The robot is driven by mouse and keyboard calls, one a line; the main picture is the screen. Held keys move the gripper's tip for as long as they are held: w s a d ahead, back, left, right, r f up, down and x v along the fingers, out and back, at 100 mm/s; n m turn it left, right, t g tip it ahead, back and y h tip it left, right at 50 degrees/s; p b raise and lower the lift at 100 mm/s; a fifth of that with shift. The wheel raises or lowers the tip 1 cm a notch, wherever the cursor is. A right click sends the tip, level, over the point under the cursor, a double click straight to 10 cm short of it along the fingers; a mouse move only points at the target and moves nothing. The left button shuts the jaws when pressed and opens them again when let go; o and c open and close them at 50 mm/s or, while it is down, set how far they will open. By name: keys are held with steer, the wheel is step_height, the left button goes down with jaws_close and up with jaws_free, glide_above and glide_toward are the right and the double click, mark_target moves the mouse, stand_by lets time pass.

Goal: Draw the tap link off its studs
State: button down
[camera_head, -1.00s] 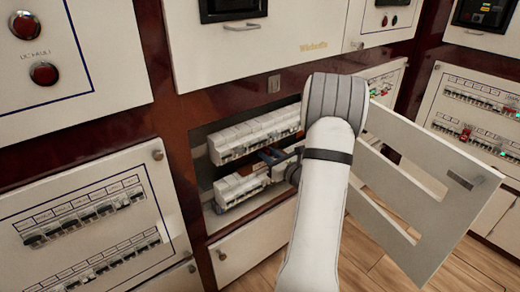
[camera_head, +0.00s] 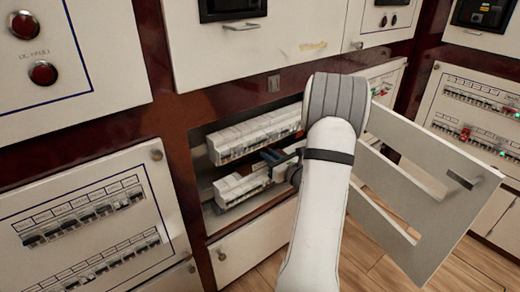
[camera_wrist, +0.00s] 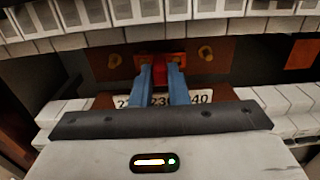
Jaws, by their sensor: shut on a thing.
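The tap link is a small red piece (camera_wrist: 175,77) in the wrist view, between the blue fingertips of my gripper (camera_wrist: 162,72). The fingers are shut on it. A red bar behind it lies against a brown back panel (camera_wrist: 225,72). A brass stud (camera_wrist: 114,61) shows to the left and another (camera_wrist: 206,53) to the right. Whether the link still sits on studs behind it cannot be told. A white number strip (camera_wrist: 160,101) is partly hidden by the fingers. In the head view my gripper (camera_head: 272,155) reaches between two breaker rows, and the link cannot be made out.
The upper breaker row (camera_head: 250,137) runs close above my fingers, and the lower row (camera_head: 240,187) lies close below. An open slotted door (camera_head: 425,170) stands to the right of my arm. An orange patch (camera_wrist: 302,54) shows at the right.

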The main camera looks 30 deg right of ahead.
steer(key=s, duration=1)
steer(key=shift+s+d, duration=0.2)
steer(key=shift+d, duration=0.2)
stand_by(0.6)
stand_by(0.5)
